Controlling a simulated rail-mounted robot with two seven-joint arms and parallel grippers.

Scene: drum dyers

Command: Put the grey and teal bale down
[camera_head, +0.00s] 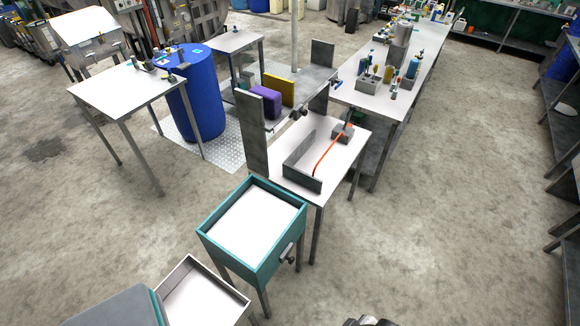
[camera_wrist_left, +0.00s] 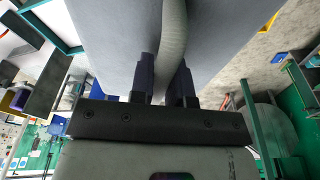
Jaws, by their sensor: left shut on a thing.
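In the left wrist view, my left gripper (camera_wrist_left: 166,75) is shut on a pale strap of the grey and teal bale (camera_wrist_left: 112,42). The bale's big grey face fills the upper middle of that view, and its teal part is not clear there. In the head view a grey block with a teal edge (camera_head: 118,308), which looks like the bale, shows at the bottom left, cut off by the picture edge. My left gripper is not visible in the head view. What lies under the bale is hidden.
A teal-rimmed tray stand (camera_head: 206,242) with an empty white inside stands right of the block. A grey-walled white tray (camera_head: 240,300) is between them. Behind are a white table (camera_head: 335,180) with an orange strip and a blue drum (camera_head: 200,100). Concrete floor is clear at right.

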